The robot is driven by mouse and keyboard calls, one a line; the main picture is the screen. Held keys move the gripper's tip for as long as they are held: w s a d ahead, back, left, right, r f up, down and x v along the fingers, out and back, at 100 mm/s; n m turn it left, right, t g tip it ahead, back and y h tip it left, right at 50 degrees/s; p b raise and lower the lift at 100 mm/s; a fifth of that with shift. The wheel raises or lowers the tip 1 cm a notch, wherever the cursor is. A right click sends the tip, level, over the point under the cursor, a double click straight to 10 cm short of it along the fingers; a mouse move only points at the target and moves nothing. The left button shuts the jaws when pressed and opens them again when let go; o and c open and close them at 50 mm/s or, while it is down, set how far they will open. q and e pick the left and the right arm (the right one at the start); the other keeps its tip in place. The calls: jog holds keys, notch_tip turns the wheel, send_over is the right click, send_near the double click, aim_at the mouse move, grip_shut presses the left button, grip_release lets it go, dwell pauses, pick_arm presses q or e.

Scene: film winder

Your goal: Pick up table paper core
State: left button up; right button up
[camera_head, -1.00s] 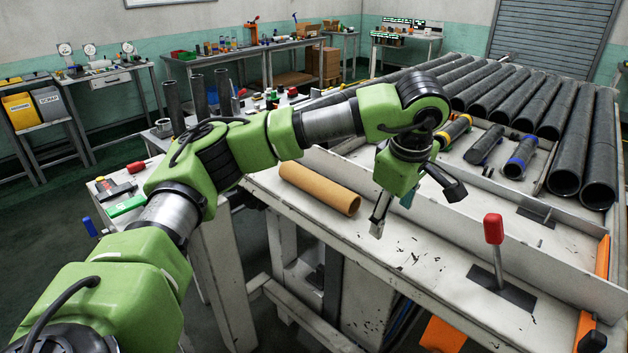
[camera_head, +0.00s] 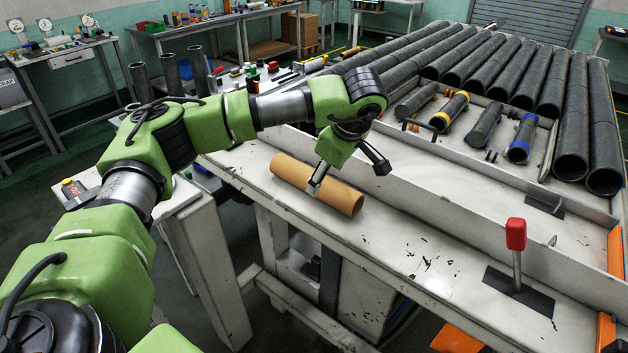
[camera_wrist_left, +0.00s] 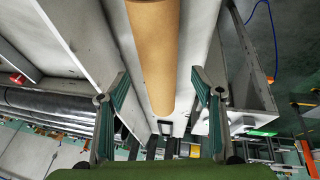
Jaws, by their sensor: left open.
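The paper core (camera_head: 341,195) is a tan cardboard tube lying on its side on the white table (camera_head: 420,238), near its left end. My left gripper (camera_head: 316,180) is over the middle of the core, pointing down, and hides part of it. In the left wrist view the core (camera_wrist_left: 155,50) runs between the two spread teal-padded fingers of the gripper (camera_wrist_left: 160,95), with a gap on each side. The gripper is open and holds nothing. My right gripper is not in view.
A low wall (camera_head: 430,185) runs behind the core. Beyond it lie black tubes (camera_head: 572,140) and several rollers with coloured ends, one with blue bands (camera_head: 521,140). A red-knobbed lever (camera_head: 516,236) stands on the table at right. The table between core and lever is clear.

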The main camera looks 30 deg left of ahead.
aim_at(324, 181)
pick_arm(q)
jog(key=shift+w+a+f+p, duration=0.1)
jog(key=shift+a+f+p, duration=0.15)
jog(key=shift+f+p, duration=0.3)
jog(key=p+x, duration=0.1)
jog(key=x, duration=0.2)
jog(key=shift+w+a+f, duration=0.1)
jog(key=shift+w+f, duration=0.05)
jog(key=shift+f, duration=0.05)
jog(key=shift+a+f, duration=0.1)
jog(key=shift+f, duration=0.05)
jog(key=c, duration=1.3)
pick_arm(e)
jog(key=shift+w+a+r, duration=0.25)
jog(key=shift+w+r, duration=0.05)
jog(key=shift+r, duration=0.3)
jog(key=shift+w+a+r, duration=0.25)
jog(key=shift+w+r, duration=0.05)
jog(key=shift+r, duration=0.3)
